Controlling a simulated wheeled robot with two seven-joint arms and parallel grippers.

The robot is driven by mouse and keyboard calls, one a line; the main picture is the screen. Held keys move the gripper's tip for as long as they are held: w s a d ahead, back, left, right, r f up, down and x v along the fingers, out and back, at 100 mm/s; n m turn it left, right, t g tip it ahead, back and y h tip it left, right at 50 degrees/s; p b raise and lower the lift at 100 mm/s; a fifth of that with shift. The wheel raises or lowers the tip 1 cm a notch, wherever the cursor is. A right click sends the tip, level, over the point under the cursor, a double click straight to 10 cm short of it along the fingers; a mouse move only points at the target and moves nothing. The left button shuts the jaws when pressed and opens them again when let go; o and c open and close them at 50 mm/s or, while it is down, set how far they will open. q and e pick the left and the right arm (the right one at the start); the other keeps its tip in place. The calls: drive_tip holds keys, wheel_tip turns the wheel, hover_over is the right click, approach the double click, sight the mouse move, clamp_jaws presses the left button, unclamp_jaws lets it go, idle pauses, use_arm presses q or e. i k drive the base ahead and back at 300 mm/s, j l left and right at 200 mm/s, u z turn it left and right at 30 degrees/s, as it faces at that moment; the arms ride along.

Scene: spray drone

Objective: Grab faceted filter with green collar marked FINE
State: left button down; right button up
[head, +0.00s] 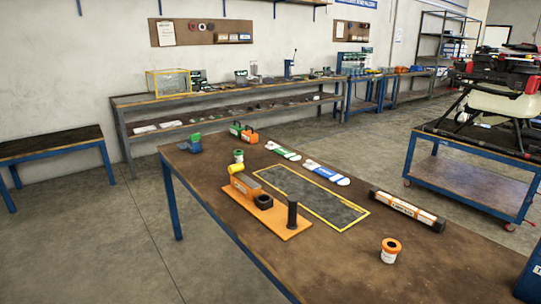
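A small upright filter with a green collar (239,157) stands on the brown workbench, behind the orange fixture and left of the middle of the head view. It is too small for me to read a FINE mark or to make out facets. A similar upright piece with an orange collar (390,252) and a white label stands at the near right of the same bench. Neither of my grippers is in view.
The workbench (440,264) also carries an orange fixture (287,225) with a black post, a yellow-edged dark mat (312,197), an orange-and-black bar (407,210), and green (283,150) and blue (327,173) labelled packets. A drone stands on a blue cart (461,178).

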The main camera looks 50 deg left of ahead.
sight(238, 154)
drive_tip(key=u, duration=2)
drive_tip(key=i+j+z, duration=0.1)
drive_tip(key=i+j, duration=0.2)
drive_tip(key=i+j+z, duration=0.1)
drive_tip(key=i+j, duration=0.15)
drive_tip(key=j, duration=0.25)
drive_tip(key=i+j+z, duration=0.1)
drive_tip(key=i+j, duration=0.15)
drive_tip(key=j, duration=0.15)
